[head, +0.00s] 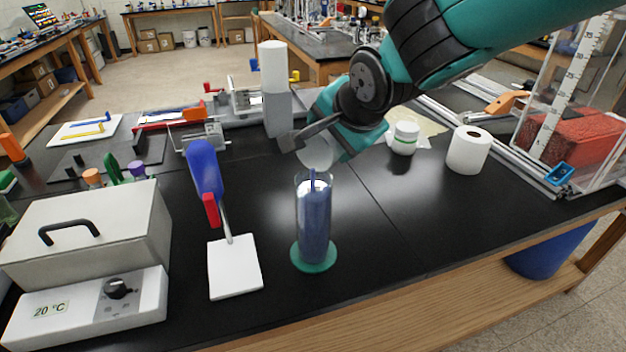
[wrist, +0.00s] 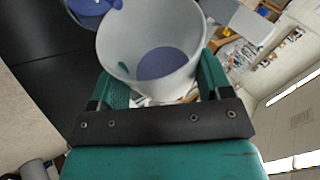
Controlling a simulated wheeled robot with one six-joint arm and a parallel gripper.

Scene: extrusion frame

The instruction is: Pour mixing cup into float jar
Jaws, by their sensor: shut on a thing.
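My gripper (head: 322,140) is shut on the pale mixing cup (head: 317,153), which it holds tilted just above the float jar's mouth. In the wrist view the cup (wrist: 120,45) sits between the two green fingers, with blue-violet liquid (wrist: 165,64) inside. The float jar (head: 313,225) is a tall clear cylinder standing upright on a green round base (head: 314,257). Blue fills most of its height, and a thin blue upright streak shows near its mouth. I cannot tell whether the streak is falling liquid or part of a float.
A blue-handled tool with a white plate (head: 235,268) is left of the jar. A grey box heater (head: 90,235) stands further left. A white roll (head: 468,150) and a small white jar (head: 404,138) are at right. The bench right of the jar is clear.

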